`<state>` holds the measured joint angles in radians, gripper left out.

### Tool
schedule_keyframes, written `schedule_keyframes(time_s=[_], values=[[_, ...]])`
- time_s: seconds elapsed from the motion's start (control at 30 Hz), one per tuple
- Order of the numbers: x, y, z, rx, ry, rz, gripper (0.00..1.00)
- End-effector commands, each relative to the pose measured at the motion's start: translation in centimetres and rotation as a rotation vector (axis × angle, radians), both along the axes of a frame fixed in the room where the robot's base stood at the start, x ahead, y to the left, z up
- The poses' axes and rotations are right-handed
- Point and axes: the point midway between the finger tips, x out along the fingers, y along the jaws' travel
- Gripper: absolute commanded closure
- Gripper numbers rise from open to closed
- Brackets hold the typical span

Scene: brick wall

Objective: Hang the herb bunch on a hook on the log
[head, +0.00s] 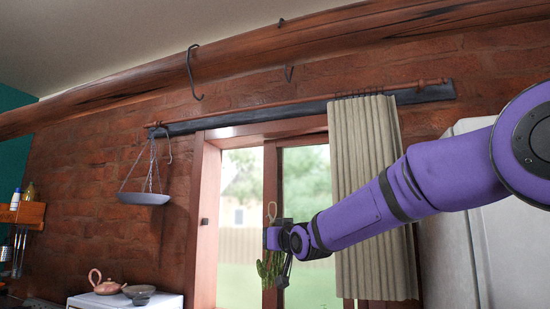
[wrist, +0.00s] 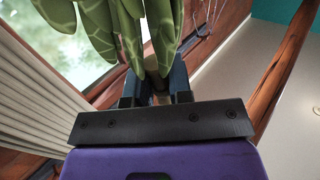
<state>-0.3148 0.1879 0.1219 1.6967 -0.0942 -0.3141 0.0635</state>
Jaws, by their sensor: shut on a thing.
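The herb bunch (head: 268,268) hangs leaves down from my gripper (head: 274,238) in front of the window, with a pale loop (head: 271,210) above the jaws. My gripper is shut on its stem. In the wrist view the green leaves (wrist: 105,25) fill the upper left, and the jaws (wrist: 158,88) close around the stem. The log (head: 250,54) runs along the top of the wall, well above my gripper. A dark hook (head: 192,72) hangs from it at upper left of the gripper, and a smaller hook (head: 289,73) hangs further right, partly behind the log.
A hanging scale (head: 145,198) is left of the window, below a dark rail (head: 300,108). A beige curtain (head: 365,170) hangs behind my arm. A teapot (head: 104,283) and bowl stand at lower left. The space between gripper and log looks open.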

Motion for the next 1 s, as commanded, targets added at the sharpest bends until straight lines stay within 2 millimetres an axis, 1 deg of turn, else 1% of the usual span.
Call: schedule_keyframes(time_s=[0.03,0.13,0.2,0.4,0.8,1.0], values=[[-1.1,0.7,2.3,0.002,-0.007,0.016,1.0],[-2.7,1.7,5.6,0.002,-0.006,0.036,1.0],[-3.7,2.2,7.3,0.002,-0.003,0.046,1.0],[-6.2,2.9,11.4,0.0,-0.003,0.06,1.0],[-8.5,3.2,14.8,0.0,0.0,0.065,1.0],[-9.3,3.1,16.0,0.001,0.001,0.062,1.0]])
